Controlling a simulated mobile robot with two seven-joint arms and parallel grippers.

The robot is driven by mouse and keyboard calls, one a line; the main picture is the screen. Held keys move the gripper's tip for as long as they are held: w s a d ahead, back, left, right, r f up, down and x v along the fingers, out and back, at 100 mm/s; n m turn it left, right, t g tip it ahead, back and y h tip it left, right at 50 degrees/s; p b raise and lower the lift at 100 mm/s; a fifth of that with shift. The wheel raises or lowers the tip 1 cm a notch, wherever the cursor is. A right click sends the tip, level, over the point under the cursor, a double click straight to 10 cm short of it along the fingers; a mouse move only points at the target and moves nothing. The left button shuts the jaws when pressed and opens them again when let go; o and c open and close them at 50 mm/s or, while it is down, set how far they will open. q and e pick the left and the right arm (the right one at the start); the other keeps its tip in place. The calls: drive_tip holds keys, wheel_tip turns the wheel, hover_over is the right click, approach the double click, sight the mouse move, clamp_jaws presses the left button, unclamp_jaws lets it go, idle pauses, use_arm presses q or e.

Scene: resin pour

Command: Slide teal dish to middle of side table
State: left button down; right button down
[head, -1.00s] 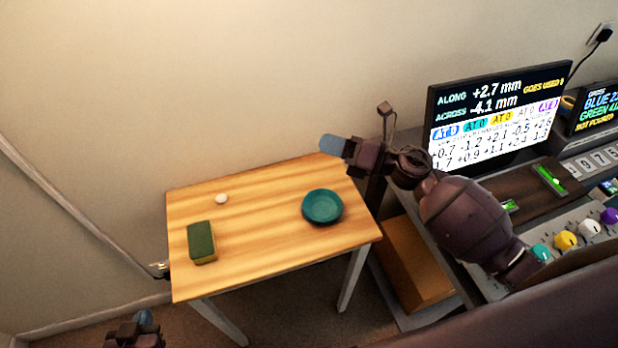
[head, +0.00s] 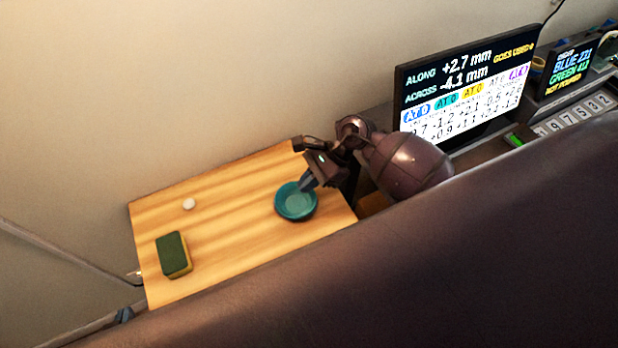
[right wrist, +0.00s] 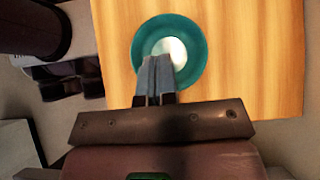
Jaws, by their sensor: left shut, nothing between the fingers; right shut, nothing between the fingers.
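The teal dish (head: 284,210) is on the wooden side table (head: 225,245), toward its right end. It shows again in the right wrist view (right wrist: 196,62), with a bright spot inside. My right gripper (head: 303,186) is shut and empty. Its pale blue fingertips overlap the dish's near part in the right wrist view (right wrist: 155,62). I cannot tell whether they touch it. My left gripper (head: 124,314) shows only as a bluish tip at the table's lower left, the rest hidden behind a large brown part of mine.
A green and yellow sponge (head: 173,255) lies on the table's left side, with a small white round item (head: 188,204) behind it. A monitor (head: 465,90) stands on the bench at right.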

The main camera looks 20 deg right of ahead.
sight(280, 208)
drive_tip(key=shift+x, duration=3.45)
drive_tip(key=shift+a, duration=0.1)
drive_tip(key=shift+w+a, duration=0.1)
drive_tip(key=shift+a, duration=0.2)
drive_tip(key=a, duration=0.5)
drive_tip(key=a+b, duration=0.1)
drive_tip(key=a, duration=0.9)
drive_tip(key=shift+s+b, duration=0.35)
drive_tip(key=shift+b, duration=0.05)
drive_tip(key=shift+r, duration=0.1)
